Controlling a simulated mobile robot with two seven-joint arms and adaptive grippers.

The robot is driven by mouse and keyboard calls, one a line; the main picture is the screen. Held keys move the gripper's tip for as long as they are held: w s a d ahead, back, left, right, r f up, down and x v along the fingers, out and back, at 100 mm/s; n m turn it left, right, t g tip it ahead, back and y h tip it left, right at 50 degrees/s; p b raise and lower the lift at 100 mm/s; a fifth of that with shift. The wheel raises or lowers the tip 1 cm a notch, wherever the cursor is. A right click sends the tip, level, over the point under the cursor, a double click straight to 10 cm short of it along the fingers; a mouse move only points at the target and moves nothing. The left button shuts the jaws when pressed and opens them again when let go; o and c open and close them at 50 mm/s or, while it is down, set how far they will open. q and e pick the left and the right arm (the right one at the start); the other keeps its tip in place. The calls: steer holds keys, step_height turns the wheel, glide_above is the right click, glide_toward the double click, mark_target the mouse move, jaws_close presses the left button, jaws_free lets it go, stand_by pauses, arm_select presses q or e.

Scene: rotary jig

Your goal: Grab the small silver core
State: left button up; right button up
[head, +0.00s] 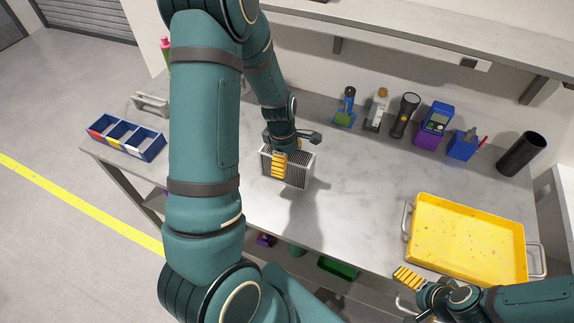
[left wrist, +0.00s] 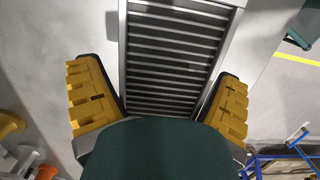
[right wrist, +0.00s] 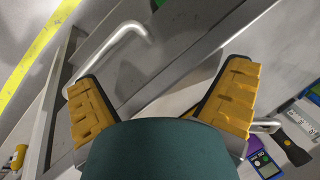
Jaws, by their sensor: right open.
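The silver core (head: 298,174) is a finned block with a metal frame, standing on the grey worktop. My left gripper (head: 285,150) is over it, with one yellow-padded finger in front of its near face. In the left wrist view, the core (left wrist: 170,50) lies between the two fingers (left wrist: 160,105), which are close to its frame on both sides. Contact is not clear. My right gripper (head: 418,292) is open and empty at the worktop's front edge, near the yellow tray. Its spread fingers (right wrist: 162,105) also show in the right wrist view.
The yellow tray (head: 422,262) with grey handles is at the right. A blue divided bin (head: 124,136) is at the left. A bottle (head: 377,110), a flashlight (head: 404,115), a blue meter (head: 438,118) and a black cylinder (head: 521,154) line the back. The middle worktop is clear.

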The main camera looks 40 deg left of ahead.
arm_select(q)
steer(key=c, duration=1.1)
steer(key=shift+o, duration=0.2)
steer(key=shift+r, duration=0.1)
